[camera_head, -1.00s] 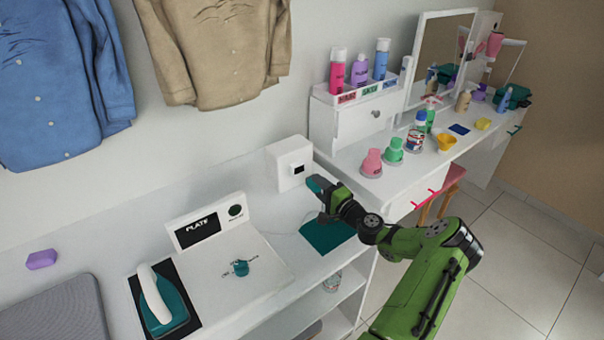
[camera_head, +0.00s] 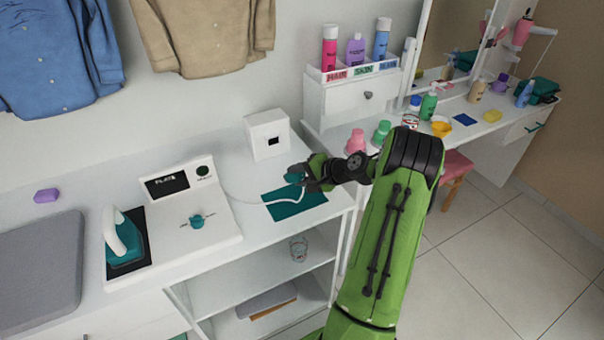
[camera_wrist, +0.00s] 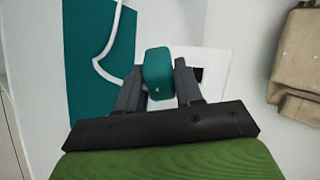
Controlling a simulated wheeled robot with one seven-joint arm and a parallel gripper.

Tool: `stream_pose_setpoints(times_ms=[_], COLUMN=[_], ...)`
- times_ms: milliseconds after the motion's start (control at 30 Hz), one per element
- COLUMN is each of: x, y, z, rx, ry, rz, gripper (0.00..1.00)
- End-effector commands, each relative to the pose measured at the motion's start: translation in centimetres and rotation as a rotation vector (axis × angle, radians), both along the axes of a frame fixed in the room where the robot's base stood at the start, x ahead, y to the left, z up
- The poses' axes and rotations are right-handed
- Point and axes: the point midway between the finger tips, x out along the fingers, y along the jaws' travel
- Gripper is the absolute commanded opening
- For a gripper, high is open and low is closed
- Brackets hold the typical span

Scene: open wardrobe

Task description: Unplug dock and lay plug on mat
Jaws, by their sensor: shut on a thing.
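My gripper (camera_head: 306,178) is shut on the teal plug (camera_head: 294,174), which also shows between the fingers in the wrist view (camera_wrist: 158,72). The plug is held above the shelf top, near the far edge of the teal mat (camera_head: 302,205). A white cord (camera_head: 248,203) runs from the plug across the mat to the left, toward the dock. The dock (camera_head: 194,205) is a white base with a dark "PLATE" panel and a teal knob. The iron (camera_head: 122,240) stands on its dark pad. The white socket box (camera_head: 267,135) against the wall has an empty dark opening.
A grey board (camera_head: 40,255) and a purple block (camera_head: 46,195) lie at the left. A pink bottle (camera_head: 356,142) and a green bottle (camera_head: 381,133) stand on the vanity, to the right. Open shelves with a glass jar (camera_head: 299,248) are below. The mat's surface is clear apart from the cord.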

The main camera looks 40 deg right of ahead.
Motion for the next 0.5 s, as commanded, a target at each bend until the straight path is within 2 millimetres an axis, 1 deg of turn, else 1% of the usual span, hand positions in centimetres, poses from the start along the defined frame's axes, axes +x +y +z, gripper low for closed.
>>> stream_pose_setpoints(times_ms=[167, 500], x=[0.0, 0.1], y=[0.0, 0.0], z=[-1.6, -5.5], rx=[0.002, 0.002], ry=[-0.002, -0.003], rz=[0.0, -0.001], gripper=[0.0, 0.0])
